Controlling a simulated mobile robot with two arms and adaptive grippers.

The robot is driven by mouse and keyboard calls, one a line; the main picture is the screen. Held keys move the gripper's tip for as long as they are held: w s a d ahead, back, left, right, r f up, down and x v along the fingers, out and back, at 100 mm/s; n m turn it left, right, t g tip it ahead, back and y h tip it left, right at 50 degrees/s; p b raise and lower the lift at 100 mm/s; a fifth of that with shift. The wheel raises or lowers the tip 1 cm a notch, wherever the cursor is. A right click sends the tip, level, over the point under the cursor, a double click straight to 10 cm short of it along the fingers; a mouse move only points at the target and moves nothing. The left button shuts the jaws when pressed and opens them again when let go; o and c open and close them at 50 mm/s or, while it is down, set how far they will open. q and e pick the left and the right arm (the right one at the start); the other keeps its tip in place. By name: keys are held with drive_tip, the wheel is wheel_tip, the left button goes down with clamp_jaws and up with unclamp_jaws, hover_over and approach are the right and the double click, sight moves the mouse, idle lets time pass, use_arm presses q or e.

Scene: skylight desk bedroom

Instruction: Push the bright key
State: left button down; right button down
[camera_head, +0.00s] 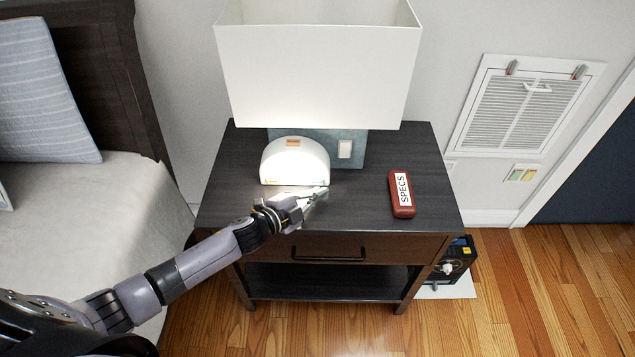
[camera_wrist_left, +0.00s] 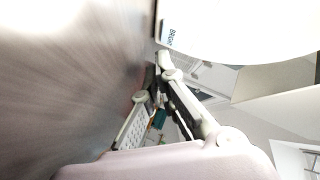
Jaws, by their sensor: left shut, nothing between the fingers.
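A white half-round device (camera_head: 296,158) with a glowing face stands on the nightstand, below the lampshade. In the left wrist view its white face (camera_wrist_left: 240,25) fills the upper right, and a key marked BRIGHT (camera_wrist_left: 170,38) shows near its lower edge. My left gripper (camera_head: 322,191) is shut and empty, just in front of the device's lower right edge in the head view. In the left wrist view its fingertips (camera_wrist_left: 162,60) lie close to the key. I cannot tell whether they touch it. My right gripper is not in view.
A lamp with a white shade (camera_head: 318,75) and a grey base with a switch (camera_head: 344,149) stands behind the device. A red SPECS case (camera_head: 402,194) lies on the right of the dark nightstand (camera_head: 435,165). A bed (camera_head: 95,215) is at the left.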

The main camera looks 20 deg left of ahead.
sight(316, 220)
use_arm(q)
drive_tip(key=shift+s+d+p, duration=0.2)
drive_tip(key=shift+s+d, duration=0.05)
drive_tip(key=shift+s, duration=0.65)
drive_tip(key=shift+s+d+p, duration=0.25)
drive_tip(key=shift+s, duration=0.65)
drive_tip(key=shift+s+d+p, duration=0.2)
drive_tip(key=shift+s+d, duration=0.05)
drive_tip(key=shift+s, duration=0.65)
